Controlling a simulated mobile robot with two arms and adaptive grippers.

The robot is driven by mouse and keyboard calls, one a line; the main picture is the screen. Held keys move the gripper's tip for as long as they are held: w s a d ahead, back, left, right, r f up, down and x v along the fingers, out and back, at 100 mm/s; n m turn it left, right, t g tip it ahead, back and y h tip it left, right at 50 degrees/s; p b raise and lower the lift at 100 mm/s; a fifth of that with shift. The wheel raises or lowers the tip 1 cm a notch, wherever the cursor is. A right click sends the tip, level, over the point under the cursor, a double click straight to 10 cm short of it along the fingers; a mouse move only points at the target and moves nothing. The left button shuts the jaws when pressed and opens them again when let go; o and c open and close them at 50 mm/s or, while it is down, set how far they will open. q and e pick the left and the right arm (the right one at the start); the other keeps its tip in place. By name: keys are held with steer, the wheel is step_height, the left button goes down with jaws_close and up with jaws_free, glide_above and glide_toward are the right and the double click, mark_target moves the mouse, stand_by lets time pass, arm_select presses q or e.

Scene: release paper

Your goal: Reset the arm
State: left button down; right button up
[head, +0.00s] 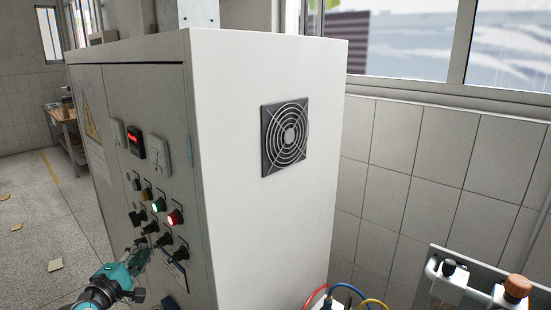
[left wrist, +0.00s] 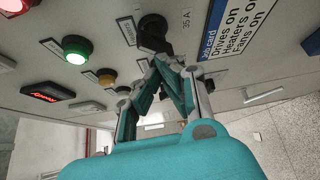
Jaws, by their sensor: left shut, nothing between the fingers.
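My left gripper (head: 143,250) is in front of the lower part of the grey cabinet's control panel (head: 120,160). In the left wrist view my left gripper (left wrist: 168,62) has its teal fingers closed together and holds nothing. The fingertips are close to a black knob (left wrist: 153,28) on the panel; I cannot tell whether they touch it. A lit green button (left wrist: 77,48) and a yellow button (left wrist: 105,76) are to the left of the fingers. My right gripper is not in view.
The cabinet's white side (head: 240,220) has a fan grille (head: 284,137). Coloured cables (head: 345,292) and a board with an orange-topped part (head: 517,286) are at the lower right. The panel carries a red display (left wrist: 53,97) and a blue job card (left wrist: 230,32).

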arm_select(q)
steer(key=s+d+f+m+g+h, duration=0.1)
steer(key=s+d+f+m+g, duration=0.3)
steer(key=s+d+f+m, duration=0.3)
steer(key=s+d+f+m+g, duration=0.4)
steer(key=s+d+f+m, duration=0.1)
steer(key=s+f, duration=0.5)
steer(key=s+d+f+m+g+y, duration=0.1)
steer(key=s+d+f+m+g, duration=0.2)
steer(key=s, duration=0.8)
steer(key=s+f+m+g+y, duration=0.1)
steer(key=s+m+g+y, duration=0.3)
steer(key=s, duration=0.7)
step_height(320, 180, down, 27)
steer(key=m+h+b, duration=0.1)
steer(key=h+b, duration=0.1)
steer(key=b, duration=0.1)
steer(key=s+a+f+g+b, duration=0.1)
steer(key=s+a+f+b, duration=0.1)
steer(key=s+f, duration=1.5)
step_height(320, 180, down, 4)
steer(key=shift+s+a+r, duration=0.2)
steer(key=shift+s+a, duration=0.15)
steer(key=shift+a, duration=0.05)
